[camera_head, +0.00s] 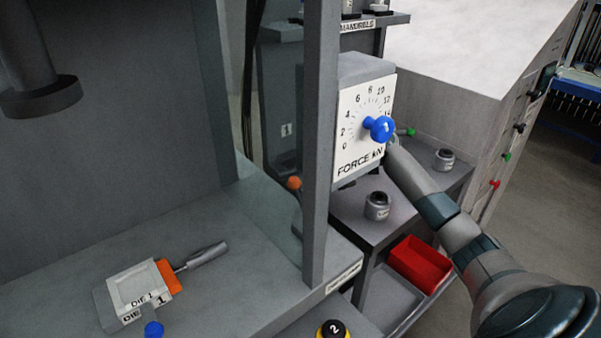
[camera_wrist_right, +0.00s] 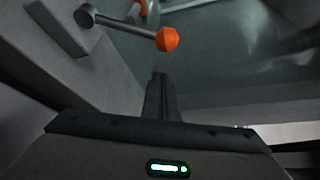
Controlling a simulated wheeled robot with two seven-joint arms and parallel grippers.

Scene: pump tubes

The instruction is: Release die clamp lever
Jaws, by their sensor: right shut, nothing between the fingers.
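A grey lever with an orange knob (camera_wrist_right: 167,39) stands out from a grey wall in the right wrist view, just above my fingertips. An orange knob (camera_head: 294,183) also shows beside the grey post in the head view; I cannot tell whether it is the same one. My right gripper's narrow fingers (camera_wrist_right: 161,98) are shut and empty, apart from the orange knob. In the head view my right arm reaches in from the right, and its fingers are hidden behind the force dial box. My left gripper is out of view.
The force dial box (camera_head: 362,120) with a blue knob (camera_head: 379,128) and the grey post (camera_head: 322,150) stand close to my right arm. A die block (camera_head: 136,293) lies on the bench at left. A red bin (camera_head: 420,264) sits below my arm.

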